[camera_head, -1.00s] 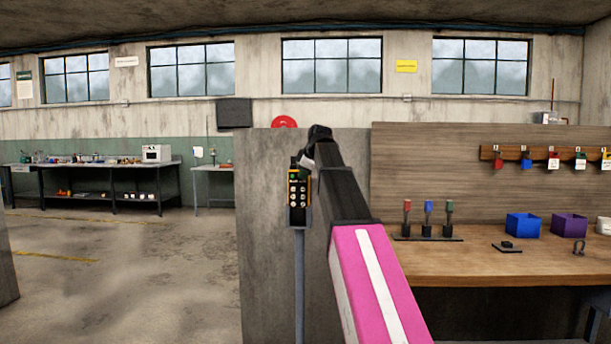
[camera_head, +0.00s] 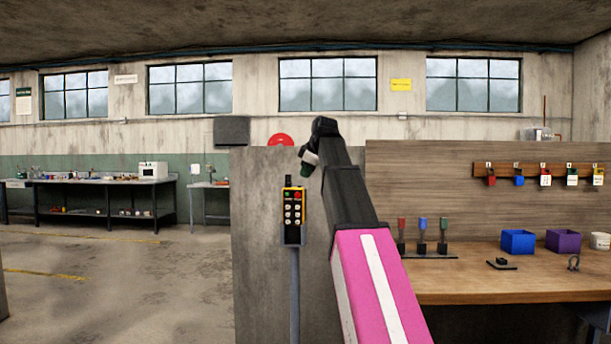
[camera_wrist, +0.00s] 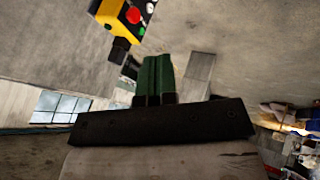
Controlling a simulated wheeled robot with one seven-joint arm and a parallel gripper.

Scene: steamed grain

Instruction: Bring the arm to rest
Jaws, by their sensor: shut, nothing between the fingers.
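My arm, pink with a white stripe and a black forearm, reaches up and forward in the head view. My gripper (camera_head: 307,167) hangs at the far end of the black forearm, pointing down, small and partly hidden by the wrist. In the wrist view its two green fingers (camera_wrist: 156,76) lie side by side, shut with nothing between them. The gripper is in the air, and nothing is seen touching it.
A yellow and black button pendant (camera_head: 293,216) on a grey post stands just left of the arm; it also shows in the wrist view (camera_wrist: 127,18). A concrete partition (camera_head: 258,240) is behind it. A wooden workbench (camera_head: 470,282) with bins stands at right. Open floor (camera_head: 130,285) lies left.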

